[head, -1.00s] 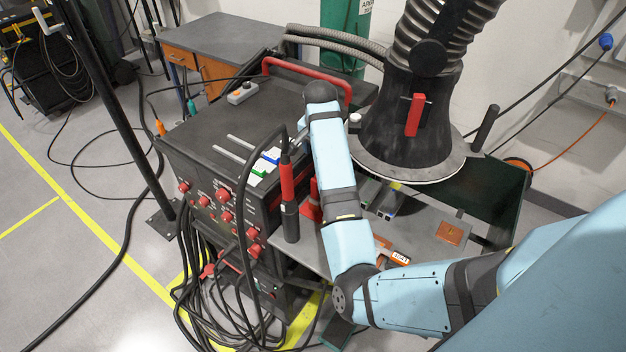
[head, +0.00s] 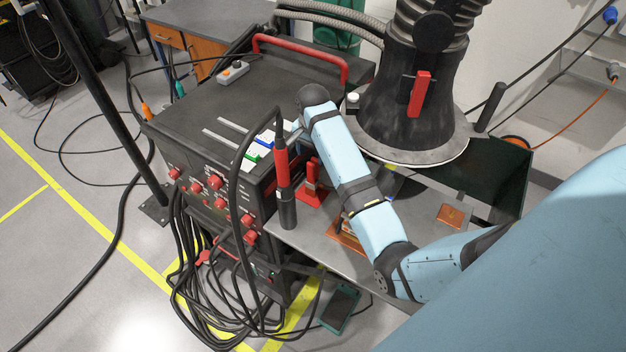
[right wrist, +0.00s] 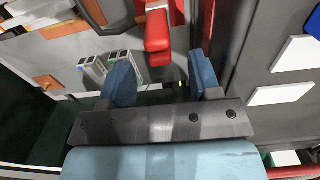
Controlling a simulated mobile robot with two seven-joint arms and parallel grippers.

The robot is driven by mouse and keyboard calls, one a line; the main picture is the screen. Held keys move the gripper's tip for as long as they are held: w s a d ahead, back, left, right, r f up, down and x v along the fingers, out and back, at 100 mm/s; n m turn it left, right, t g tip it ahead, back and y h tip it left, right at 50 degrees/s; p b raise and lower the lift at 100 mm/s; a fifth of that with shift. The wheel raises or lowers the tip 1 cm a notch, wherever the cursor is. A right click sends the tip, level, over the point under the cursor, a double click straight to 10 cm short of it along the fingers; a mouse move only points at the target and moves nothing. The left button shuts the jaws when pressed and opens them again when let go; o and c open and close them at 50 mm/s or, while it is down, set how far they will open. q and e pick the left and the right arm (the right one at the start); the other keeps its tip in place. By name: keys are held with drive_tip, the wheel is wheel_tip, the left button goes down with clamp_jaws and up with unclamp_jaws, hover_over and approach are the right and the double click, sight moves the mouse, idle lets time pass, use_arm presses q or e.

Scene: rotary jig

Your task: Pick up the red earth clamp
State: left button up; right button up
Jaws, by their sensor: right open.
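The red earth clamp (head: 311,182) stands on the grey side shelf (head: 290,238), close against the welding machine's front right side. In the right wrist view a red part that looks like the clamp (right wrist: 158,38) shows just beyond the fingers. My right gripper (right wrist: 163,78) is open, with nothing seen held, one blue finger on each side of the red part's line. In the head view the right gripper (head: 296,132) is at the machine's right edge, above and behind the clamp, partly hidden by my wrist. My left gripper is not seen.
A red-and-black torch handle (head: 283,170) with a cable stands just left of the clamp. The black welding machine (head: 215,130) is on the left. The black extraction hood (head: 405,110) hangs close on the right. A copper plate (head: 451,214) lies on the shelf's right.

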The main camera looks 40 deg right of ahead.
sight(313, 161)
drive_tip(key=shift+f+p, duration=0.7)
drive_tip(key=shift+f, duration=2.3)
drive_tip(key=shift+r, duration=0.1)
clamp_jaws()
